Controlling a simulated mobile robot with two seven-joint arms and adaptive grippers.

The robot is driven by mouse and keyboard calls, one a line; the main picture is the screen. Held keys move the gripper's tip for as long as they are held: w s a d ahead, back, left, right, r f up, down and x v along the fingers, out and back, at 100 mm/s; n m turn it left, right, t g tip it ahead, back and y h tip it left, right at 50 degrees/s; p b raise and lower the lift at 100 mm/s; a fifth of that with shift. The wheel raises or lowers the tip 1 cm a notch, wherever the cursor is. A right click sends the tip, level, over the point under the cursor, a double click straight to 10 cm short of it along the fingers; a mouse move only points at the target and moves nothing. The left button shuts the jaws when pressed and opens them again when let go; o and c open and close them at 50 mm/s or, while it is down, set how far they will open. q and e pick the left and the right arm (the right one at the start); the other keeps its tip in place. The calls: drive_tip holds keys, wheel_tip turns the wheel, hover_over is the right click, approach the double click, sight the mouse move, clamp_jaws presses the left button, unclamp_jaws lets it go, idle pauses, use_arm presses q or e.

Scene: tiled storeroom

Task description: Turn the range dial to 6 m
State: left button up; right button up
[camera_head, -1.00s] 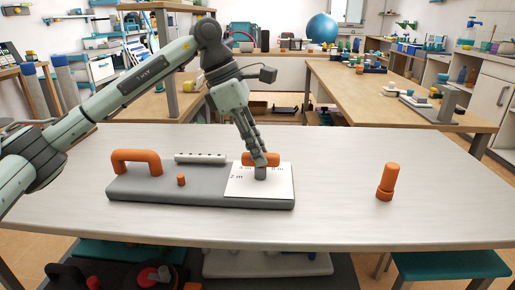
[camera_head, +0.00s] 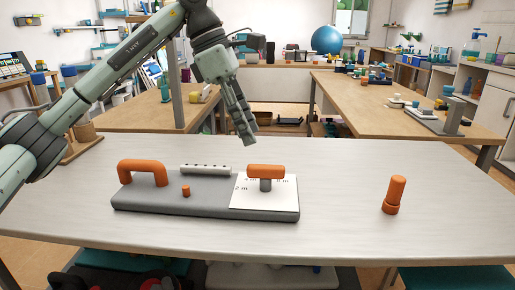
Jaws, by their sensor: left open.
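The range dial (camera_head: 266,171) is an orange bar on a short grey stem. Its bar lies left to right over a white scale plate (camera_head: 262,199) at the right end of a grey device (camera_head: 165,200). A "2 m" mark shows at the plate's left. Other marks behind the bar are partly covered and hard to read; I cannot tell which one the dial points to. My left gripper (camera_head: 248,137) is open and empty, above and behind the dial, pointing down and not touching it. My right gripper is not in view.
An orange cylinder (camera_head: 395,194) stands on the pale table (camera_head: 340,220) to the right. The table between them is clear.

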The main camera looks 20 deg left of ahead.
use_arm(q)
drive_tip(key=v, duration=0.4)
drive_tip(key=shift+d+f, duration=0.15)
idle(0.4)
